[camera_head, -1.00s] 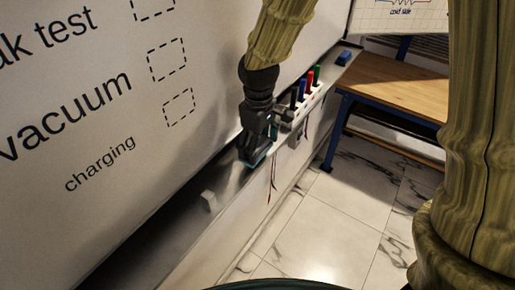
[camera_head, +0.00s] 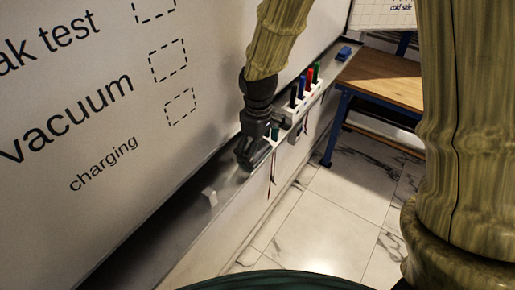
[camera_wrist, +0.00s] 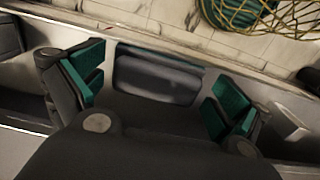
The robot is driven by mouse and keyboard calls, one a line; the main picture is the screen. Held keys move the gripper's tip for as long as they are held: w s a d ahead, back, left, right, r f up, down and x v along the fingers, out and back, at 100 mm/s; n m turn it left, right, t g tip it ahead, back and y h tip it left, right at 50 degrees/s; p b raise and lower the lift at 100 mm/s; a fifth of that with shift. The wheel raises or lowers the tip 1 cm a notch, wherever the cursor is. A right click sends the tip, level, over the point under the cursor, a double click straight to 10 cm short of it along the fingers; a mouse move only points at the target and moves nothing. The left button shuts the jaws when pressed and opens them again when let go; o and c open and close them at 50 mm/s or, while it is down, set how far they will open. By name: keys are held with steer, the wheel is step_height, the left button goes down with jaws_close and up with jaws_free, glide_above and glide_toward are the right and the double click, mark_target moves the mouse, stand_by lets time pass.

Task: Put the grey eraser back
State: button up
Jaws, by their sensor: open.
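The grey eraser (camera_wrist: 157,78) is a dark block with a thin teal strip along its far edge. It lies on the board's tray between the fingers in the wrist view. My gripper (camera_wrist: 155,88) is open, with teal pads on either side of the eraser and a narrow gap showing at each side. In the head view my gripper (camera_head: 243,158) reaches down to the tray (camera_head: 195,222) below the whiteboard. The eraser is hidden or too dark to make out there.
Coloured markers (camera_head: 303,86) stand in a holder farther along the tray, with a blue block (camera_head: 344,53) beyond. A small white piece (camera_head: 210,197) sits on the near tray. A wooden bench (camera_head: 385,75) stands at right.

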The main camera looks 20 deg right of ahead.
mark_target(258, 149)
steer(key=shift+r, duration=0.1)
steer(key=shift+w+r, duration=0.1)
steer(key=shift+r, duration=0.45)
step_height(258, 149, up, 11)
steer(key=b, duration=0.3)
steer(key=shift+f, duration=0.15)
